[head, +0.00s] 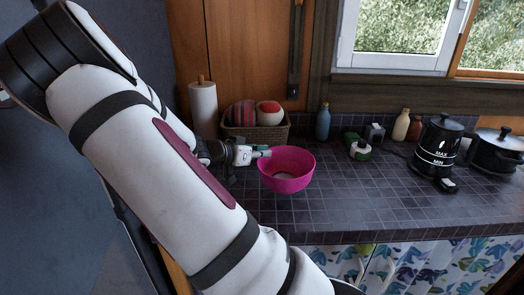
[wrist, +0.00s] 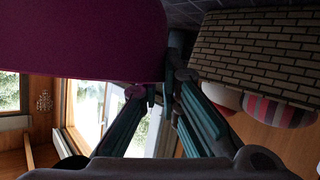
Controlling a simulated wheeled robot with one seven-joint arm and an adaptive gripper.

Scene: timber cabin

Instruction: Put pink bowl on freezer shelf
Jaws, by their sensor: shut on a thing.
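The pink bowl (head: 287,182) is upright and empty, over the dark tiled counter. My gripper (head: 264,154) is shut on the left side of its rim. I cannot tell for certain whether the bowl's base touches the tiles. In the wrist view the bowl (wrist: 80,40) fills the upper left, and my gripper's fingers (wrist: 155,92) meet at its edge. No freezer shelf can be made out in either view.
A wicker basket (head: 256,135) with round items stands just behind the bowl, beside a paper towel roll (head: 203,108). A blue bottle (head: 323,122), a black kettle (head: 436,146) and a pot (head: 497,153) stand to the right. The front middle counter (head: 345,205) is clear.

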